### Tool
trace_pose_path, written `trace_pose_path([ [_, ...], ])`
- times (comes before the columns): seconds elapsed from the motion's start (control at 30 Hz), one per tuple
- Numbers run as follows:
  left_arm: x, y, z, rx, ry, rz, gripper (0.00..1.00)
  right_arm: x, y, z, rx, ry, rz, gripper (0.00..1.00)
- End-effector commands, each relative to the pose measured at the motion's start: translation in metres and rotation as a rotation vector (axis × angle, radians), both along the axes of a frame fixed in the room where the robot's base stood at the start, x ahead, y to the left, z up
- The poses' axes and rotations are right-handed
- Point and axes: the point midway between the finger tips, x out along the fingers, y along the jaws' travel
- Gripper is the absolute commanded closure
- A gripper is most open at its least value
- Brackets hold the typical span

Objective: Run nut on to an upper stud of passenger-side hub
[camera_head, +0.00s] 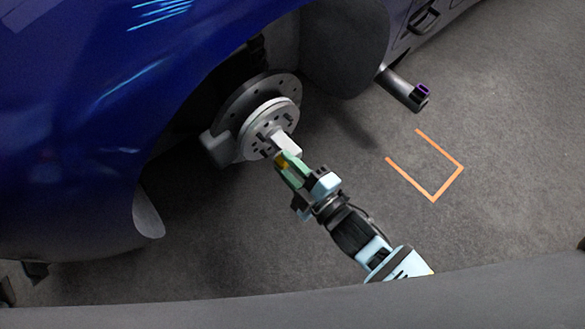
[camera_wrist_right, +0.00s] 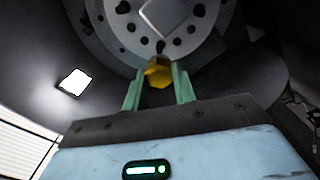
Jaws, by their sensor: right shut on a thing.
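The passenger-side hub (camera_head: 268,130) is a pale metal disc with studs and holes, set in the wheel arch of the blue car; it also shows at the top of the right wrist view (camera_wrist_right: 178,22). My right gripper (camera_head: 284,163) has green fingers and is at the hub's lower face. My left gripper is not in view.
The blue car body (camera_head: 90,90) overhangs the hub from the left and above. A dark brake disc (camera_head: 230,105) sits behind the hub. A grey tube with a purple-marked end (camera_head: 402,90) sticks out at the right. Orange floor marks (camera_head: 434,199) lie on clear grey floor.

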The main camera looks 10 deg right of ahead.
Motion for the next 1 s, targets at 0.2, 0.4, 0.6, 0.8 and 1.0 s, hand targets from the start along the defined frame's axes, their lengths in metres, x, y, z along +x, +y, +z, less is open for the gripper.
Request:
trace_pose_path([
  [0.2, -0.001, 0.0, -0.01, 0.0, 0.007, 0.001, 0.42, 0.016, 0.012, -0.001, 0.003, -0.001, 0.001, 1.0],
  [0.4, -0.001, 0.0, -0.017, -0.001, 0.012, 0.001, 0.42, 0.028, 0.02, -0.001, 0.002, -0.001, 0.0, 1.0],
  [0.6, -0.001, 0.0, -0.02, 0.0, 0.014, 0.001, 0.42, 0.034, 0.025, 0.0, 0.001, -0.002, 0.001, 1.0],
  [0.8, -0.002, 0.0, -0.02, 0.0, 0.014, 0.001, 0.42, 0.035, 0.026, 0.001, 0.0, 0.0, 0.001, 1.0],
  [1.0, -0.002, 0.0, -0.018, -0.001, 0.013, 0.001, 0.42, 0.035, 0.026, 0.002, 0.001, -0.002, 0.001, 1.0],
])
